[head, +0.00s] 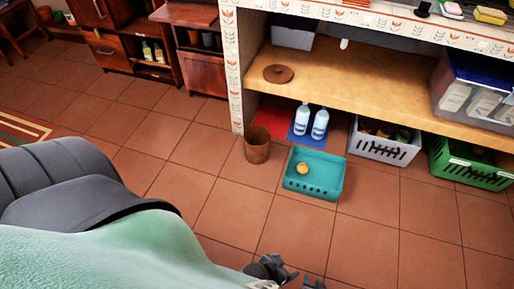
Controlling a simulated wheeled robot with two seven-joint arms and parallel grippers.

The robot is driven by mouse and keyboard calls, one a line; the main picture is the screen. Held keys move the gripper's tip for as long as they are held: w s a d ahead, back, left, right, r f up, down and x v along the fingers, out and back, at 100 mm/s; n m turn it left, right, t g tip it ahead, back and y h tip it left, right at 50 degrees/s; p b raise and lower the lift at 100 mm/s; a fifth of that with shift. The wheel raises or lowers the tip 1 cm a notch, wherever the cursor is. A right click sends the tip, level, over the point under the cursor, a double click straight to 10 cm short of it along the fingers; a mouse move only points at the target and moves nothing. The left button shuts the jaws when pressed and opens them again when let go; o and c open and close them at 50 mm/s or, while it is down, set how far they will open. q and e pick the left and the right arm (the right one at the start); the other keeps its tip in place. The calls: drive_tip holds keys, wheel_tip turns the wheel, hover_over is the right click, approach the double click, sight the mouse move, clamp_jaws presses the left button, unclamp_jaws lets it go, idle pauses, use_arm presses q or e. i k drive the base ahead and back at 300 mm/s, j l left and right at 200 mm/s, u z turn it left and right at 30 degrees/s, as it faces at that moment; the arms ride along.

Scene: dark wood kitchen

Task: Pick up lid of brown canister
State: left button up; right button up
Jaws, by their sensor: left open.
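A round brown lid (278,74) with a small raised middle lies flat on the left part of the wooden shelf. The brown canister (257,146) stands upright on the tiled floor below it, near the patterned post, with its top uncovered. My left gripper (294,277) shows at the bottom edge, open and partly cut off by the frame. It is far from both the lid and the canister, and I see nothing between its fingers. My right gripper is not in view.
A teal basket (314,184) with a small yellowish item stands right of the canister. Two blue bottles, a white basket (357,147) and a green crate (444,166) sit under the shelf (362,91). A grey bin (293,38) stands behind the lid. The near floor is clear.

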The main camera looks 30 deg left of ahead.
sight(277, 74)
drive_tip(key=j+u, duration=0.2)
drive_tip(key=u, duration=0.75)
drive_tip(key=k, duration=0.05)
